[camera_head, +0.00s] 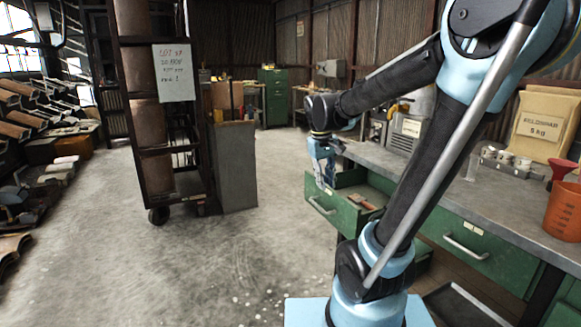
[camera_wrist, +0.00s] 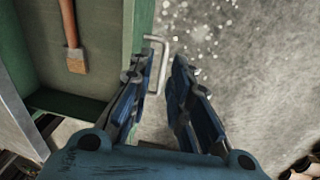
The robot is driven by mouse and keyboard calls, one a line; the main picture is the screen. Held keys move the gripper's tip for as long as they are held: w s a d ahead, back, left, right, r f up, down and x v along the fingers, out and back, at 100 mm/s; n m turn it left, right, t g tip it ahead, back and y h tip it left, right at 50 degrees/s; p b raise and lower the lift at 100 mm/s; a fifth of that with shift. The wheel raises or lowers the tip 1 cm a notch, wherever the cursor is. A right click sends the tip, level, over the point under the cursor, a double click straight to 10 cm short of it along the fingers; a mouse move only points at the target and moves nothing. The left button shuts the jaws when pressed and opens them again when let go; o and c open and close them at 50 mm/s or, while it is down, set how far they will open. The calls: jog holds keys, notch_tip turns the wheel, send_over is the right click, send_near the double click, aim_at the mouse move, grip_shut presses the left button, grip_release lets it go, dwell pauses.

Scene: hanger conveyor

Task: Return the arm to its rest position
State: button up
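My arm is stretched over the green workbench, bent at the elbow. My gripper (camera_head: 325,176) hangs down at the front of an open green drawer (camera_head: 349,209). In the wrist view my gripper (camera_wrist: 162,66) has its two blue fingers apart with nothing between them. The drawer's metal handle (camera_wrist: 156,62) shows just beyond the left finger, and the floor shows between and beyond the fingers. I cannot tell whether a finger touches the drawer front.
The drawer holds a brush (camera_wrist: 76,62). On the bench stand a paper sack (camera_head: 540,123) and an orange beaker (camera_head: 564,212). A wheeled rack (camera_head: 163,190) with a paper sign stands to the left, beside a grey cabinet (camera_head: 236,168). Open concrete floor lies between.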

jog(key=s+d+f+m, duration=0.2)
jog(key=s+f, duration=0.3)
jog(key=s, duration=0.3)
jog(key=s+d+f+m+t+y, duration=0.1)
jog(key=s+d+f, duration=0.3)
jog(key=s, duration=0.5)
notch_tip(320, 180, down, 2)
jog(key=shift+d+m, duration=0.35)
jog(key=shift+m, duration=0.05)
jog(key=shift+w+f, duration=0.2)
jog(key=shift+w, duration=0.3)
